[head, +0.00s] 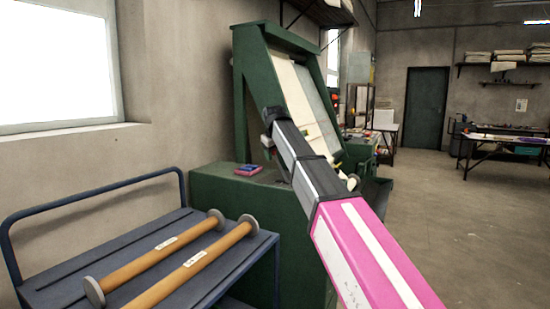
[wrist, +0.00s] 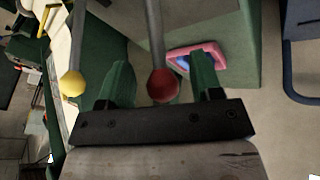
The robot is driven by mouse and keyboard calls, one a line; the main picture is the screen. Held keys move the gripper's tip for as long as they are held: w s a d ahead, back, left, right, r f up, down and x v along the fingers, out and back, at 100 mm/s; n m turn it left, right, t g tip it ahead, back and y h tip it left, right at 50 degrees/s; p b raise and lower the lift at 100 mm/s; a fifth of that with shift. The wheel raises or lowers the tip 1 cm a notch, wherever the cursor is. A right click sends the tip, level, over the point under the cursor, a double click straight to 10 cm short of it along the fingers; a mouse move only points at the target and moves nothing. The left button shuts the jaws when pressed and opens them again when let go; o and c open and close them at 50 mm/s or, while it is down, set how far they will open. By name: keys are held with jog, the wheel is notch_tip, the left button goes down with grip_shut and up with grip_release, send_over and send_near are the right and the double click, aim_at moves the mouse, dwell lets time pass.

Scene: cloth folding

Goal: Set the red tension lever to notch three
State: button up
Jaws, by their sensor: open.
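The red tension lever (wrist: 163,86) shows in the wrist view as a grey rod ending in a round red knob. My gripper (wrist: 161,68) is open, with one green finger on each side of the red knob in the picture. Gaps show between knob and fingers, and I see no contact. How deep the knob sits between them is hard to tell. In the head view my arm reaches to the green machine (head: 262,75) and hides the lever. I cannot make out any notches or the lever's setting.
A second lever with a yellow knob (wrist: 73,84) stands left of my gripper in the wrist view. A pink-and-blue object (head: 248,170) lies on the machine's green base. A blue cart (head: 60,250) carrying two rollers stands at the left. The floor at right is open.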

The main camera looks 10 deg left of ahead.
jog(key=shift+x, duration=1.05)
grip_shut()
jog(key=s+d+r+m+t+y, duration=0.1)
jog(key=s+d+r+y, duration=0.1)
jog(key=d+y, duration=0.2)
jog(key=shift+s+d+t, duration=0.3)
jog(key=shift+s+d, duration=0.05)
jog(key=shift+d, duration=1.45)
grip_release()
jog(key=shift+r, duration=0.1)
jog(key=v, duration=1)
jog(key=shift+s+r, duration=0.2)
jog(key=shift+s, duration=0.05)
